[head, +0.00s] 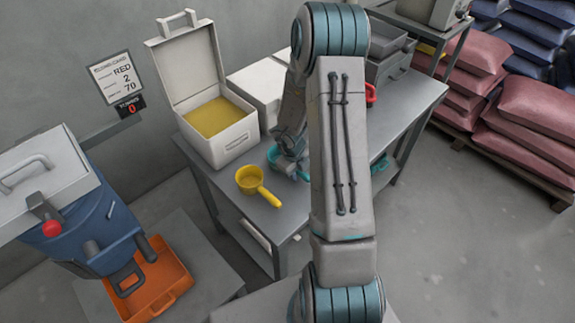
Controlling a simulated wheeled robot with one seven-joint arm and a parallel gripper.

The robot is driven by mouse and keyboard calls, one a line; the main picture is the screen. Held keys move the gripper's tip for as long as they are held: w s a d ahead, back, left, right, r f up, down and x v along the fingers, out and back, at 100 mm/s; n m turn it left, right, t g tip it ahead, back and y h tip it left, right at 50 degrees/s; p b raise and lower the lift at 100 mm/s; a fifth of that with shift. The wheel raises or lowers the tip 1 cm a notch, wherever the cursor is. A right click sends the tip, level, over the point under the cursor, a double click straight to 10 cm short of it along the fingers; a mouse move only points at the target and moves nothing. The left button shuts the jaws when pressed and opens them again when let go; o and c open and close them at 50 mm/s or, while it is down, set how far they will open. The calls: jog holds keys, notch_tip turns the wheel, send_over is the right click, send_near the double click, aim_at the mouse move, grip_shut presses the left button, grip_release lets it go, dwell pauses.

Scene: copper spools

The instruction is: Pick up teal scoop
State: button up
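A teal scoop (273,155) appears on the grey table, mostly hidden behind my wrist and forearm; only bits of teal show around my gripper. My gripper (290,168) is low over the table at the scoop, and its fingers are too small and covered to tell whether they are open or shut. Whether it touches the scoop cannot be told. Another bit of teal (379,166) shows on the table just right of my arm; what it belongs to is partly hidden.
A yellow scoop (250,180) lies left of my gripper. Behind it stands an open white box (222,142) of yellow material. A closed white box (258,88), grey bins (388,68) and a red item (371,93) stand farther back. An orange tray (160,283) is lower left.

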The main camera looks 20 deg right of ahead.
jog(key=shift+c, duration=0.3)
grip_shut()
notch_tip(320, 180, up, 28)
jog(key=p, duration=0.5)
jog(key=shift+c, duration=1.6)
grip_release()
grip_shut()
